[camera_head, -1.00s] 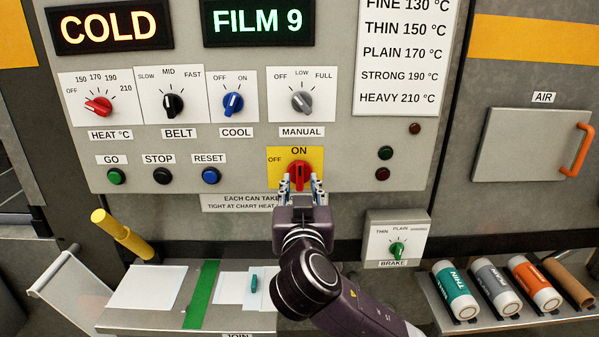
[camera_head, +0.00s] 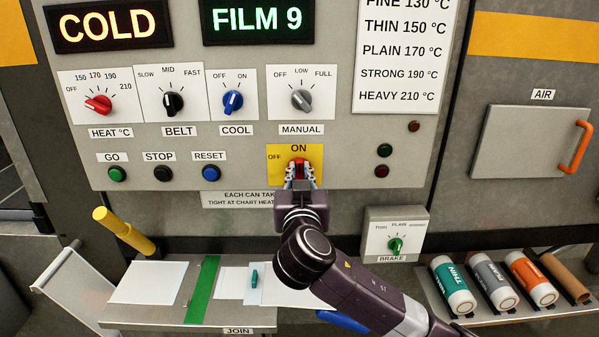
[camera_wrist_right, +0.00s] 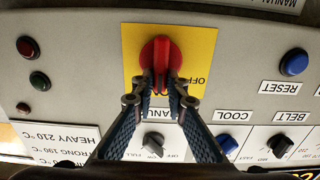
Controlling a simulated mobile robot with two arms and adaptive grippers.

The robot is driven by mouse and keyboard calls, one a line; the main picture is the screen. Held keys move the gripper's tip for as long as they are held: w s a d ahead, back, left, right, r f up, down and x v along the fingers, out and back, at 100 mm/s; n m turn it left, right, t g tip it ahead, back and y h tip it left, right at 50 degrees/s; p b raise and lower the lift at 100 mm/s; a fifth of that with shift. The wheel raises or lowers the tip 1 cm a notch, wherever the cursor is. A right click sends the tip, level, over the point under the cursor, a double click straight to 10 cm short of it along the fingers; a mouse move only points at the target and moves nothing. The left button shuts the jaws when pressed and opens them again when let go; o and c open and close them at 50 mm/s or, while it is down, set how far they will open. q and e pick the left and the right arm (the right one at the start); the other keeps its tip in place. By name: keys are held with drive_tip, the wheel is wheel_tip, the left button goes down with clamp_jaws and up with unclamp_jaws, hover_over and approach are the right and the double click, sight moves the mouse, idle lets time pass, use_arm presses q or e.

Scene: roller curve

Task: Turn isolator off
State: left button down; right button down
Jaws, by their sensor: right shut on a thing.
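The isolator is a red rotary knob (camera_head: 299,163) on a yellow plate (camera_head: 274,154) marked OFF at left and ON at top. My right gripper (camera_head: 300,173) is in front of it, shut on the knob. In the right wrist view, the knob (camera_wrist_right: 161,58) stands between the two fingertips of the gripper (camera_wrist_right: 159,90), its handle upright in line with the ON mark. In the head view my fingers cover the lower part of the knob. My left gripper is not in view.
Above are the HEAT (camera_head: 98,104), BELT (camera_head: 174,103), COOL (camera_head: 233,101) and MANUAL (camera_head: 301,99) knobs. GO, STOP and RESET (camera_head: 211,174) buttons sit left. A BRAKE box (camera_head: 395,235) stands below right. A yellow handle (camera_head: 125,232) rises at left. Several film rolls (camera_head: 454,287) lie right.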

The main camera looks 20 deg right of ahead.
drive_tip(key=shift+f+n, duration=0.1)
drive_tip(key=shift+n, duration=0.2)
drive_tip(key=shift+a+n, duration=0.15)
drive_tip(key=shift+n, duration=0.35)
drive_tip(key=shift+a+n+p, duration=0.15)
drive_tip(key=shift+n+p, duration=0.3)
drive_tip(key=shift+n, duration=0.45)
drive_tip(key=shift+w+a+f+n+p, duration=0.1)
drive_tip(key=shift+a+f+n+p, duration=0.15)
drive_tip(key=shift+n+p, duration=1.75)
drive_tip(key=shift+w+a+f+n+p, duration=0.25)
drive_tip(key=shift+n+p, duration=0.9)
drive_tip(key=shift+n, duration=1.65)
drive_tip(key=shift+s+a+f+n+p, duration=0.1)
drive_tip(key=shift+f+n+p, duration=0.25)
drive_tip(key=shift+n+p, duration=1.65)
drive_tip(key=shift+n+b, duration=0.4)
drive_tip(key=shift+n, duration=0.2)
